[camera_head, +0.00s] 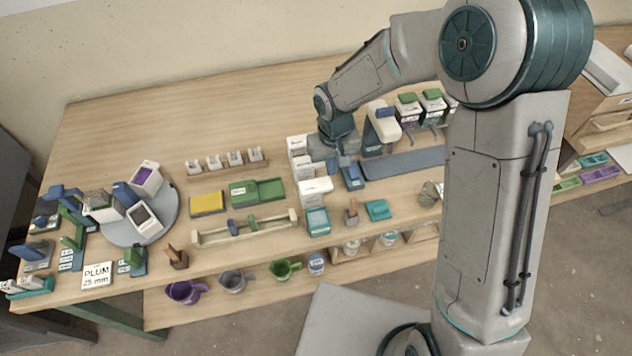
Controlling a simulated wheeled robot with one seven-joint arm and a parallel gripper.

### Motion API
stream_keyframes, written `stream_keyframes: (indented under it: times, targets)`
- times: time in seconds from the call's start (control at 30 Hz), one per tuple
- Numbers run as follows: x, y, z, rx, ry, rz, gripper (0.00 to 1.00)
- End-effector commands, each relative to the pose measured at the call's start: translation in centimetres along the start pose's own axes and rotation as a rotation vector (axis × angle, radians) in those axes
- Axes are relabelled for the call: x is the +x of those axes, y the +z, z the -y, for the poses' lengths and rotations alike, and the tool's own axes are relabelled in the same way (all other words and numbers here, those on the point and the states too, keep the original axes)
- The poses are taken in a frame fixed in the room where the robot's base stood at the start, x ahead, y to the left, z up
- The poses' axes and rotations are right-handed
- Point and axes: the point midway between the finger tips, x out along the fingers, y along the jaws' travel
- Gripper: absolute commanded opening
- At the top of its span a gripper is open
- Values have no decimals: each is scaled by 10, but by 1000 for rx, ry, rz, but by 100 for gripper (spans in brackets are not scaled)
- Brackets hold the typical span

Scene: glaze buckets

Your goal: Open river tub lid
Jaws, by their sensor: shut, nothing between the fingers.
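My gripper (340,166) is at the end of my arm, low over the middle of the table, beside a group of white tubs. Its fingers are small here and partly hidden by the wrist; it is shut and empty. A white tub (315,190) stands just in front and to the left of it. Another white box-like tub (297,145) stands behind, left of my wrist. A small blue block-like thing (353,178) is right beside the fingers. An open-looking teal tub (318,222) stands nearer the front edge. I cannot read which one is labelled river, nor tell its lid's state.
A teal piece (377,209) and a brown-handled tool (351,214) lie right of the teal tub. A long grey mat (415,161) lies to the right. A green tray (258,191) and a yellow sponge-like block (207,203) lie left. The table's back left is clear.

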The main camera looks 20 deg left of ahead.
Motion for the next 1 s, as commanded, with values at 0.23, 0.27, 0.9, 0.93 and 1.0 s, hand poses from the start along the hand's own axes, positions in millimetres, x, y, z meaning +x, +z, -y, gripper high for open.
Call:
stream_keyframes:
  times: [0.23,0.27,0.9,0.93,1.0]
  targets:
    - [0,0,0,0,0,0,0]
    - [0,0,0,0,0,0,0]
    - [19,0,0,0,0,0,0]
    - [20,0,0,0,0,0,0]
    - [22,0,0,0,0,0,0]
